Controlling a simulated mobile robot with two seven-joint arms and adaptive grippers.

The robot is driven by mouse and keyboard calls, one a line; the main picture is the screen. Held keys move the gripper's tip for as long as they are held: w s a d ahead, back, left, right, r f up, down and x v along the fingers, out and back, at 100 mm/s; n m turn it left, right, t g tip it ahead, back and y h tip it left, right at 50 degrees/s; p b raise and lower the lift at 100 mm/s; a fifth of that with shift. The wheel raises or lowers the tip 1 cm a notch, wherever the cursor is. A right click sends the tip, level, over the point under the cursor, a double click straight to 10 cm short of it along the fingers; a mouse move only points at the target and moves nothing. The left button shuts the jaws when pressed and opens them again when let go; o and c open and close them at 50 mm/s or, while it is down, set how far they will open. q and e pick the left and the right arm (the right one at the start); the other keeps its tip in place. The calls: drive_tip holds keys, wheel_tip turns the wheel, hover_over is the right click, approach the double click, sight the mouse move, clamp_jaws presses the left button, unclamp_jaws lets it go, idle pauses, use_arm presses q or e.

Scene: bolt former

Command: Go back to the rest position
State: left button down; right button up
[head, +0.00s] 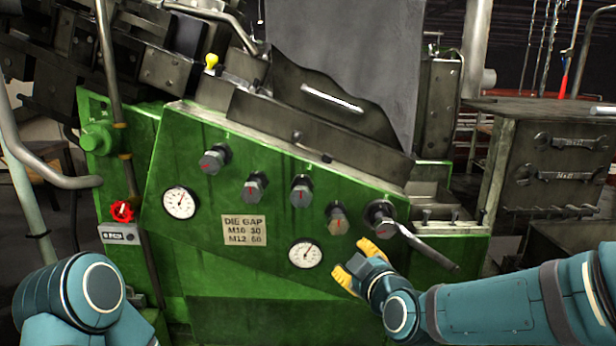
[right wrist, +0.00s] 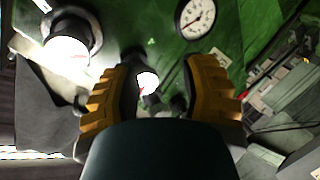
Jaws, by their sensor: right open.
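My right gripper (head: 358,262) is in front of the green machine panel (head: 270,275), just right of the lower gauge (head: 305,253) and below the knobs. In the right wrist view its yellow fingers (right wrist: 163,95) are spread apart with nothing held between them. A knob (right wrist: 148,85) shows beyond the gap between the fingers. My left arm shows at the lower left of the head view, but its gripper is out of the picture.
A lever (head: 428,246) sticks out from the panel's right end, close above my right gripper. Several knobs (head: 301,192), a red knob (head: 122,211) and a second gauge (head: 179,202) line the panel. A dark cabinet with wrenches (head: 570,160) stands at the right.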

drive_tip(key=s+f+m+g, duration=0.3)
drive_tip(key=f, duration=0.9)
drive_tip(key=s+f+m+g, duration=0.3)
drive_tip(key=f+g, duration=0.1)
drive_tip(key=f, duration=0.8)
drive_tip(key=s+d+f+m+g, duration=0.1)
drive_tip(key=s+f+m+g, duration=0.5)
drive_tip(key=s+f, duration=0.9)
drive_tip(key=shift+s+f+m+h, duration=0.4)
drive_tip(key=shift+m, duration=0.2)
